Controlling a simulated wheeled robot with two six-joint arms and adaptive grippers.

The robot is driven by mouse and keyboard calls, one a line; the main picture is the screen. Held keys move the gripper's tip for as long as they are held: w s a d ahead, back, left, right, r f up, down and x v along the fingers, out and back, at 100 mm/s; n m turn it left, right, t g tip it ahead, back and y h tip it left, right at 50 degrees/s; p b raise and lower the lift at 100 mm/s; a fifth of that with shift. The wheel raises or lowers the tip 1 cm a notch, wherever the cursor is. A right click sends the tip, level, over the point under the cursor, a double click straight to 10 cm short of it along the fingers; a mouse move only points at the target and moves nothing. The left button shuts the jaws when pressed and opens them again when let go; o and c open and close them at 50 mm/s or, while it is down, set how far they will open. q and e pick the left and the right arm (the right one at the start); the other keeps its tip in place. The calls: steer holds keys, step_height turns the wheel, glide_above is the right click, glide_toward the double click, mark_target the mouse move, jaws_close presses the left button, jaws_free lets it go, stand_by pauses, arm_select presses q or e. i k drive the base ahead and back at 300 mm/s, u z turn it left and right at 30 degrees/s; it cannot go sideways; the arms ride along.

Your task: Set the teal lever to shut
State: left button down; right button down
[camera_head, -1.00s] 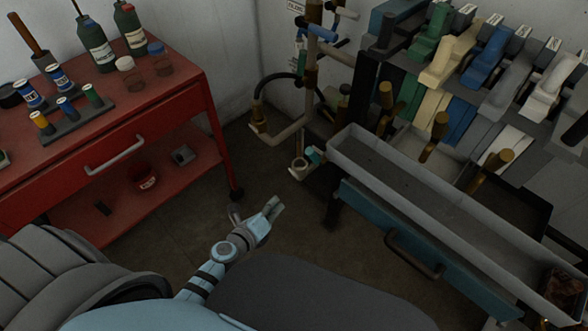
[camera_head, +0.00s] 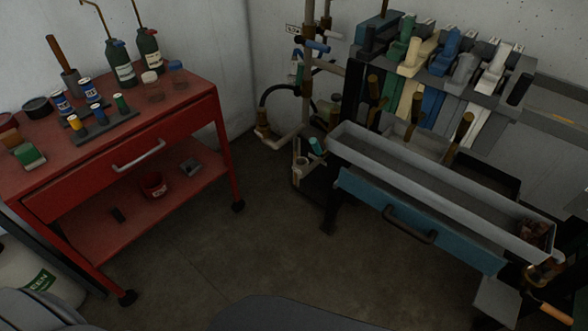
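Pipework (camera_head: 305,85) with small coloured handles stands in the corner between the red cart and the grey bench. A blue lever (camera_head: 317,46) sticks out sideways near the top of the upright pipe. A small teal piece (camera_head: 317,146) sits low at the pipework, beside the left end of the grey trough. A small teal-green piece shows on the pipe between them. I cannot tell which of these is the teal lever, or its setting. Neither of my grippers is in view.
A red cart (camera_head: 136,155) with bottles and small cans stands at left. A long grey trough (camera_head: 430,185) above a blue drawer (camera_head: 405,222) juts out at right, below several coloured levers. The floor (camera_head: 240,240) between is clear.

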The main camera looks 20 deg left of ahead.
mark_target(314, 142)
steer(key=u, duration=0.5)
steer(key=i, duration=1.15)
steer(key=z, duration=0.5)
